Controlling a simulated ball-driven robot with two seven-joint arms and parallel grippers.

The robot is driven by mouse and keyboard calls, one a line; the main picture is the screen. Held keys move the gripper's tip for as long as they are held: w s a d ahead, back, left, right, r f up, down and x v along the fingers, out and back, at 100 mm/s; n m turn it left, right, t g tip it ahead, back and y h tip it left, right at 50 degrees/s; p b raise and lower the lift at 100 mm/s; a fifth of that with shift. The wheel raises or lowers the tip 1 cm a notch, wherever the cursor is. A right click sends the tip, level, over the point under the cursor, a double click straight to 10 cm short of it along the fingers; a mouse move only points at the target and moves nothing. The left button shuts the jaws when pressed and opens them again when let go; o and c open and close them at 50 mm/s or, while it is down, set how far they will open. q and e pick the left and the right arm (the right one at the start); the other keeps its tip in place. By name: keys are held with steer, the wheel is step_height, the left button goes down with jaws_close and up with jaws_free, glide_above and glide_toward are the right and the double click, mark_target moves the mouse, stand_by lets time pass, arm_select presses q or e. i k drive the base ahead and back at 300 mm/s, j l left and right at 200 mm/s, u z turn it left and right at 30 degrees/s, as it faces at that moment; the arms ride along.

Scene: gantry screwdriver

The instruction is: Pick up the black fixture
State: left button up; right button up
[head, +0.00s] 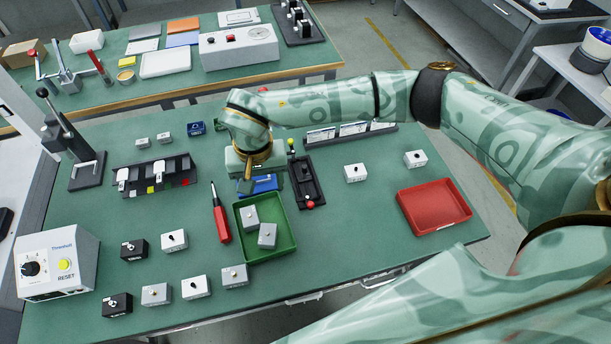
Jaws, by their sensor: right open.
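A long black fixture (307,184) lies on the green table just right of my right gripper, with a red knob at its near end and a yellow-green knob at its far end. Another black fixture (153,175), a wider rack with white pieces and coloured marks, sits at the left. My right gripper (247,186) points down over a small blue object (264,184), beside the long black fixture. It is open; its fingers are small and partly hidden by the wrist. I see nothing held. My left gripper is not in view.
A green tray (283,243) holding grey blocks is just in front of the gripper, with a red screwdriver (221,222) at its left. A red tray (434,207) lies at the right. Several small switch boxes and a threshold box (57,264) stand around.

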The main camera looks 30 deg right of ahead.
mark_target(304, 178)
steer(key=z, duration=0.8)
